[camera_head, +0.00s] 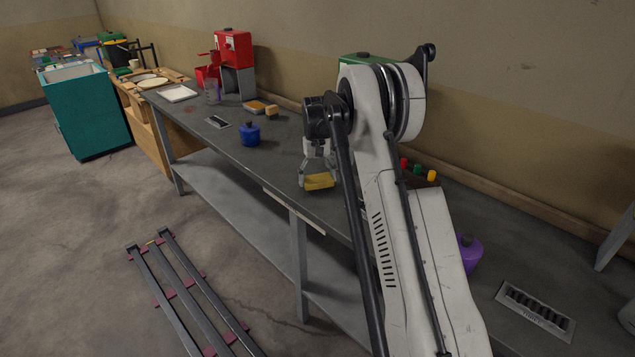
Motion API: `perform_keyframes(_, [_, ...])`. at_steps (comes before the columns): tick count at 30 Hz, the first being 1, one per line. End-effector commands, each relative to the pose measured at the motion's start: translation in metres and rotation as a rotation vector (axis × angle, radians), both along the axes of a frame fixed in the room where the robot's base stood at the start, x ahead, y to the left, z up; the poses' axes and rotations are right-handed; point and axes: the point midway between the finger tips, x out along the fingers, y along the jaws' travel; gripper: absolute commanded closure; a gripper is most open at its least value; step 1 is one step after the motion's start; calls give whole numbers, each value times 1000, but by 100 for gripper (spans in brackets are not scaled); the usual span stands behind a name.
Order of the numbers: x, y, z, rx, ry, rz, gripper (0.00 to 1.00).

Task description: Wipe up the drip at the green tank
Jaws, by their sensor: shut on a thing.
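The green tank (355,60) stands at the back of the long grey bench (290,165), mostly hidden behind my arm; only part of its top shows. The drip at it cannot be seen; my arm covers that area. My gripper (318,178) points down over the front part of the bench, shut on a yellow sponge-like block (320,182). Whether the block touches the bench top is hard to tell.
A blue canister (250,135) stands left of my gripper, a purple one (470,253) to the right. A red tank (233,48) is at the back left. Small coloured caps (418,171) lie behind my arm. A slotted plate (537,309) lies at right. Metal rails (180,285) lie on the floor.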

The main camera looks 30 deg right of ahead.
Motion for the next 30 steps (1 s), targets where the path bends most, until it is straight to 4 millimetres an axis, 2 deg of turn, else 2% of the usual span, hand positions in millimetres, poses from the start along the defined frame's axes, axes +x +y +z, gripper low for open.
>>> perform_keyframes(1, [0, 1, 9, 0, 0, 1, 56])
perform_keyframes(18, [1, 5, 59, 0, 0, 7, 57])
perform_keyframes(30, [2, 6, 64, 0, 0, 7, 57])
